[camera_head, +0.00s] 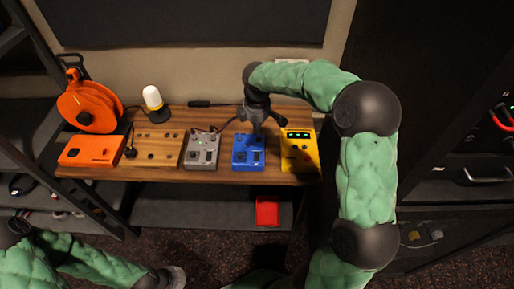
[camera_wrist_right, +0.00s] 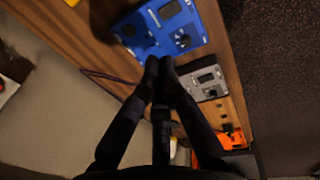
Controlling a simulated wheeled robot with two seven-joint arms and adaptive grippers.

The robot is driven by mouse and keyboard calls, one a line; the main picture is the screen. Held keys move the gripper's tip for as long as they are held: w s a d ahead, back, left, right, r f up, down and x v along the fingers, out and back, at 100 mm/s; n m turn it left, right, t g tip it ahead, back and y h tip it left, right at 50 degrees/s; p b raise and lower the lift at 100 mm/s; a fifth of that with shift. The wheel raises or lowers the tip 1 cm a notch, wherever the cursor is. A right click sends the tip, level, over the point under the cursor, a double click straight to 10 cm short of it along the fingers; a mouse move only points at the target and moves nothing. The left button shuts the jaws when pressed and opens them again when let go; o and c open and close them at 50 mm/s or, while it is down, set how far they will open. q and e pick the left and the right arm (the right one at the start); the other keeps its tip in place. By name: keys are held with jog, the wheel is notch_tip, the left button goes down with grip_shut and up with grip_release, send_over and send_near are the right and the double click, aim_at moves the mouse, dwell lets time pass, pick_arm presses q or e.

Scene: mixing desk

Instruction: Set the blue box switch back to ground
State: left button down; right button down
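The blue box (camera_head: 246,163) sits on the wooden desk between the grey box and the yellow box. Dark controls show on its face, too small in the head view to tell the switch position. In the right wrist view the blue box (camera_wrist_right: 160,48) shows a round black knob, a dark panel and a window. My right gripper (camera_head: 256,128) is over the back part of the blue box. In the wrist view its fingertips (camera_wrist_right: 160,65) are together, with nothing seen between them, close to the box's edge; contact cannot be told. My left gripper (camera_head: 174,278) is at the bottom edge, mostly cut off.
The desk (camera_head: 200,176) also holds a grey box (camera_head: 201,151), a yellow box (camera_head: 299,160) with green lights, a wooden panel (camera_head: 157,155), an orange box (camera_head: 90,151), an orange reel (camera_head: 88,108) and a lamp (camera_head: 153,99). A red item (camera_head: 267,211) lies below.

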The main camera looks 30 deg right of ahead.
aim_at(257, 153)
jog(key=f+b, duration=0.1)
jog(key=f, duration=0.3)
jog(key=w+f+b, duration=0.1)
jog(key=f, duration=0.4)
jog(key=f+b, duration=0.1)
jog(key=f, duration=0.3)
jog(key=shift+w+d+f, duration=0.2)
jog(key=shift+d+f, duration=0.1)
jog(key=shift+d, duration=0.1)
jog(key=shift+f, duration=0.2)
jog(key=shift+f, duration=0.3)
jog(key=shift+s+a+r+p, duration=0.3)
jog(key=shift+s+a+r, duration=0.05)
jog(key=shift+s, duration=0.2)
jog(key=shift+r, duration=0.1)
